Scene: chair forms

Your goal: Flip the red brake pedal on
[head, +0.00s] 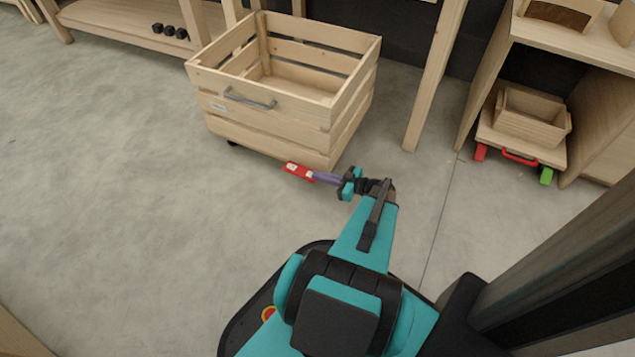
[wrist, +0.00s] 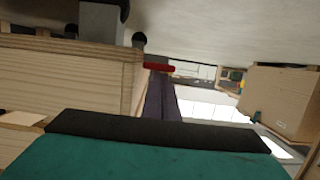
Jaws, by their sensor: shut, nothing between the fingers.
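The red brake pedal (head: 299,171) juts out low at the front right of the slatted wooden crate (head: 268,131). It has a pale mark on top. In the wrist view the red pedal (wrist: 159,68) shows just beyond the fingertips, beside the crate's wooden side (wrist: 70,75). My gripper (head: 316,177) is shut and empty, its purple fingers pointing left at the pedal's right end. In the wrist view the shut gripper (wrist: 158,78) reaches up to the pedal. I cannot tell whether the tips touch it. The pedal's joint to the crate is hidden.
The crate has a grey handle (head: 249,101) and a dark caster (head: 232,143). At the right, a low cart (head: 545,152) under a bench carries a wooden box (head: 530,121) and has red and green pedals. A bench leg (head: 430,90) stands behind. The floor at left is clear.

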